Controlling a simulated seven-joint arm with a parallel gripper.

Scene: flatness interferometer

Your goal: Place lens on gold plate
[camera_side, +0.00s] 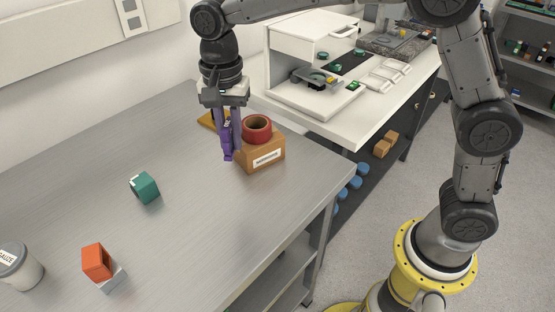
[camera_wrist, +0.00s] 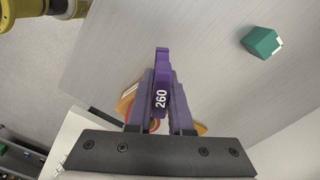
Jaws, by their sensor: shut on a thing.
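My gripper (camera_side: 230,140) points down above the steel bench and is shut on a narrow purple piece (camera_wrist: 161,88) marked 260, which looks like the lens seen edge-on. The piece also shows in the side view (camera_side: 227,151), at the lower end of the fingers. The gold plate (camera_side: 206,121) lies on the bench behind and to the left of my gripper, partly hidden by it. A small yellow edge of the plate (camera_wrist: 201,129) shows beside the fingers in the wrist view.
A cardboard box (camera_side: 264,156) with a red ring (camera_side: 257,129) on top stands close right of my gripper. A teal block (camera_side: 145,187), an orange block (camera_side: 97,262) and a white jar (camera_side: 18,267) stand at the left. Much of the bench middle is clear.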

